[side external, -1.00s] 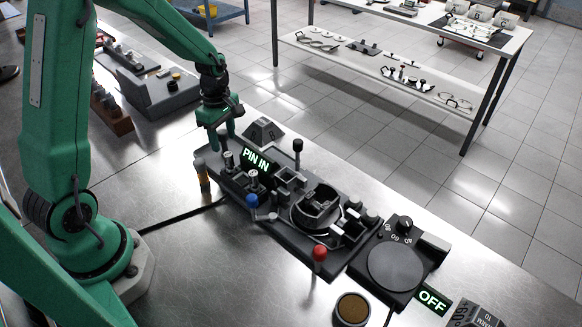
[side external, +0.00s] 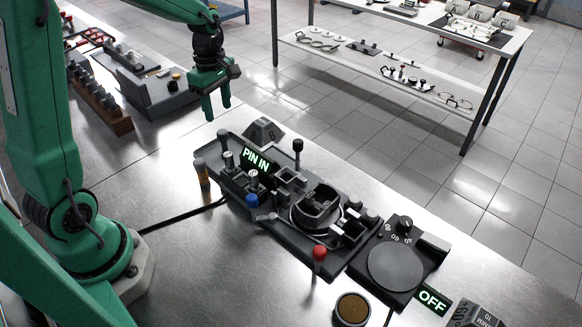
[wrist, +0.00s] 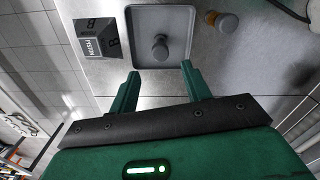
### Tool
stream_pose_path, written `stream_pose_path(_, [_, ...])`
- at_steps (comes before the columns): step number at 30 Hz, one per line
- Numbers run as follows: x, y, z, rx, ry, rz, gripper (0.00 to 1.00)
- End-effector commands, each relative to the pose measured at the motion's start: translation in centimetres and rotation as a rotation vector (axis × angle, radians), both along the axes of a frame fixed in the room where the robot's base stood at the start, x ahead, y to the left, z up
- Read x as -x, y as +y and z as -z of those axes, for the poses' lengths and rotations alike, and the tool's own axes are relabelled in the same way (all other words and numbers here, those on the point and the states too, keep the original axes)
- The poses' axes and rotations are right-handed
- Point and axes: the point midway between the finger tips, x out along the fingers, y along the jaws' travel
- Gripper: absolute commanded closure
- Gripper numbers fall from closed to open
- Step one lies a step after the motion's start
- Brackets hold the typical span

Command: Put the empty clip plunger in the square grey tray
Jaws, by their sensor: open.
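The square grey tray (wrist: 143,22) has a raised rim and lies below my fingertips in the wrist view. The grey plunger (wrist: 160,47) stands inside it, near the middle, with its round top showing; whether it is empty cannot be seen. In the side view the plunger (side external: 228,160) stands at the left end of the black bench fixture. My gripper (side external: 216,112) is open and empty, raised above the tray, with its fingers pointing down. In the wrist view my gripper (wrist: 160,72) has its two fingers spread apart, not touching the plunger.
A dark block marked as piston (wrist: 97,38) sits beside the tray. An amber-and-grey cylinder (side external: 202,173) stands on the other side. The lit PIN IN sign (side external: 256,160), a blue knob (side external: 252,200) and a red-knobbed lever (side external: 319,254) crowd the fixture.

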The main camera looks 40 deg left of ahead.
Motion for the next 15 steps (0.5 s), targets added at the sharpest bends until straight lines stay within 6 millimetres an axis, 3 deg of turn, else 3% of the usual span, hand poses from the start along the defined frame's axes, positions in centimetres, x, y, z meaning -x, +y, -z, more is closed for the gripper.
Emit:
stream_pose_path(6, [0.0, 0.0, -2.3, 0.000, -0.002, 0.000, 0.52])
stream_pose_path(15, [0.0, 0.0, -2.8, 0.000, 0.001, 0.000, 0.52])
